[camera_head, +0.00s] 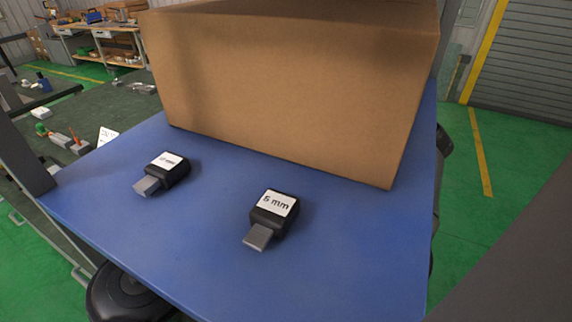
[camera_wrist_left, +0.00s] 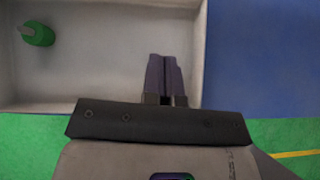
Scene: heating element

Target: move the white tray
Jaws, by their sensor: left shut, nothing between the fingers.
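The white tray (camera_wrist_left: 100,60) shows only in the left wrist view, where it fills the upper left; its far parts are cut off by the frame. A small green object (camera_wrist_left: 38,34) lies inside it near the left edge. My left gripper (camera_wrist_left: 165,60) is shut and empty. Its dark fingers appear over the inside of the tray, close to the right wall and near corner. I cannot tell whether they touch the tray. The tray is not seen in the head view, and neither gripper shows there.
A blue tabletop (camera_head: 340,245) holds a large cardboard box (camera_head: 290,90) at the back. Two black blocks with grey tabs, one labelled 5 mm (camera_head: 272,215) and another (camera_head: 163,172), stand in front. Blue surface (camera_wrist_left: 265,60) lies right of the tray. Green floor surrounds the table.

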